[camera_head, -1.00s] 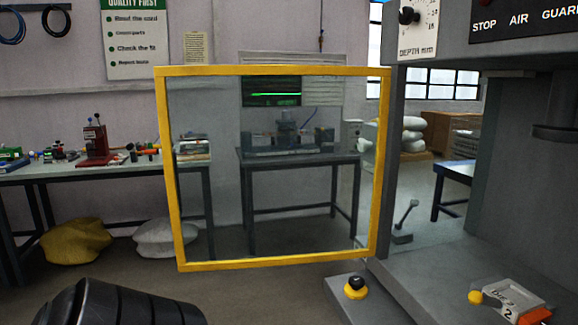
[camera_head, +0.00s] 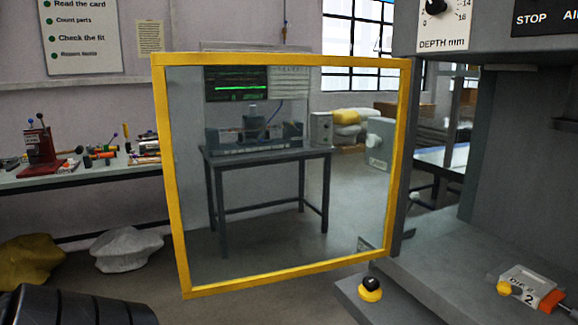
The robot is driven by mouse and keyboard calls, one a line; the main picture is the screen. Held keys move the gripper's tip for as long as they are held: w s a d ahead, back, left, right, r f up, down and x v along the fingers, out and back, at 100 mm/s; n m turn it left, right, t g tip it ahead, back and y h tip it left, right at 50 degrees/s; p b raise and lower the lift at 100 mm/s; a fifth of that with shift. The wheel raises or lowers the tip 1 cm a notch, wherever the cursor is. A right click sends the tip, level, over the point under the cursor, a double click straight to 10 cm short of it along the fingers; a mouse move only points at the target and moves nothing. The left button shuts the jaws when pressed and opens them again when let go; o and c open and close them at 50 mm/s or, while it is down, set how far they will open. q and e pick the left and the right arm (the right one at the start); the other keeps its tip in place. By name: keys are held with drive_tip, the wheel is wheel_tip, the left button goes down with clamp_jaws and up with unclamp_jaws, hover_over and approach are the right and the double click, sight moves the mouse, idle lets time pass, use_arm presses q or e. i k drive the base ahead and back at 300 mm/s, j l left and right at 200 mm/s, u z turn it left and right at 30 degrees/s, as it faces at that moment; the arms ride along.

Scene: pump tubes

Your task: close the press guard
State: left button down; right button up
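The press guard (camera_head: 168,180) is a clear panel in a yellow frame. It stands swung out to the left of the press (camera_head: 520,130), its right edge close to the grey press column, so the front of the press is uncovered. Neither gripper shows in the view.
A black button on a yellow base (camera_head: 371,288) sits on a grey ledge below the guard. A die block with an orange part (camera_head: 530,289) lies on the press bed.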

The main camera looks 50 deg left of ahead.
sight(158, 60)
drive_tip(key=k+j+z, duration=0.1)
drive_tip(key=j, duration=0.3)
drive_tip(key=k+j+z, duration=0.1)
drive_tip(key=k+j, duration=0.15)
drive_tip(key=j, duration=0.2)
drive_tip(key=k+j+z, duration=0.1)
drive_tip(key=j, duration=0.25)
drive_tip(key=k+j+z, duration=0.1)
drive_tip(key=k+j, duration=0.25)
drive_tip(key=j+z, duration=0.1)
drive_tip(key=j, duration=0.35)
drive_tip(key=k+j+z, duration=0.15)
drive_tip(key=j, duration=0.3)
drive_tip(key=i+j, duration=0.1)
drive_tip(key=j, duration=0.35)
drive_tip(key=i+j+z, duration=0.15)
drive_tip(key=j, duration=0.3)
drive_tip(key=k+j, duration=0.1)
drive_tip(key=j, duration=0.4)
drive_tip(key=k, duration=0.15)
